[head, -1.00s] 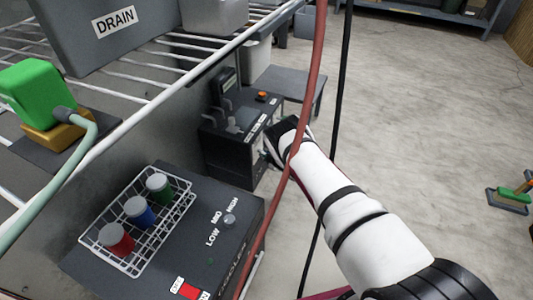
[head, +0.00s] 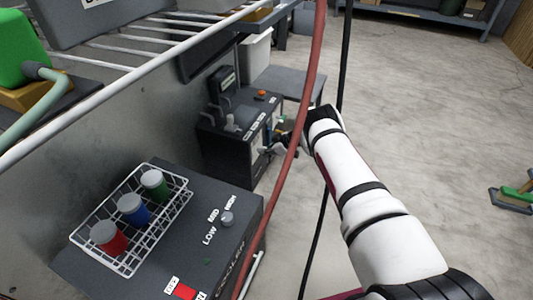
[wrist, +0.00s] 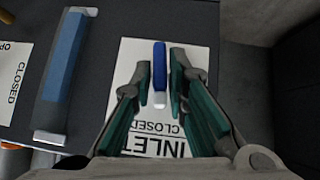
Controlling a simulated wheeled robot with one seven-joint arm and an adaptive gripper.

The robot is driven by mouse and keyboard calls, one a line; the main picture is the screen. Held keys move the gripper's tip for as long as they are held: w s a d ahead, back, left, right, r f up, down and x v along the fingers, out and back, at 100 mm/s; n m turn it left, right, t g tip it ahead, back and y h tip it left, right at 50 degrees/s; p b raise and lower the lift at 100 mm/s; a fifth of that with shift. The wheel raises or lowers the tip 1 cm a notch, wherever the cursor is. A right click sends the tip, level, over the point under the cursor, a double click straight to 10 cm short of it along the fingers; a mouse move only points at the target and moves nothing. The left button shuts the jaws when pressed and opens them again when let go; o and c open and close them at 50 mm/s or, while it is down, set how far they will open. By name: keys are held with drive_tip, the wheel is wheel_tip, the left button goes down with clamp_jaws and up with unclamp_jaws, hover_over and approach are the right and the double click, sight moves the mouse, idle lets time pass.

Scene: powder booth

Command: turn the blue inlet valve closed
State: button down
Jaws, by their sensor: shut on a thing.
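The blue inlet valve handle (wrist: 159,66) is a short narrow bar with a pale end, over a white label plate (wrist: 124,72) reading INLET and CLOSED. It points along the picture's vertical in the wrist view. My gripper (wrist: 159,84) is shut on it, one finger on each side. In the head view my gripper (head: 279,143) is at the front face of the dark control box (head: 226,150), partly behind the red hose; the handle itself is hard to make out there.
A larger blue bar (wrist: 66,70) with grey ends lies left of the handle, beside another CLOSED label (wrist: 12,75). A red hose (head: 306,95) and a black cable (head: 342,70) hang before my arm. A dark cooler box (head: 160,245) with a wire basket stands nearer.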

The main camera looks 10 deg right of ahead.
drive_tip(key=shift+g, duration=0.3)
drive_tip(key=shift+w+m+y, duration=0.1)
drive_tip(key=shift+m+y, duration=0.2)
drive_tip(key=shift+y, duration=0.1)
drive_tip(key=c, duration=1.7)
unclamp_jaws()
drive_tip(key=v, duration=1.2)
drive_tip(key=shift+w+r, duration=0.1)
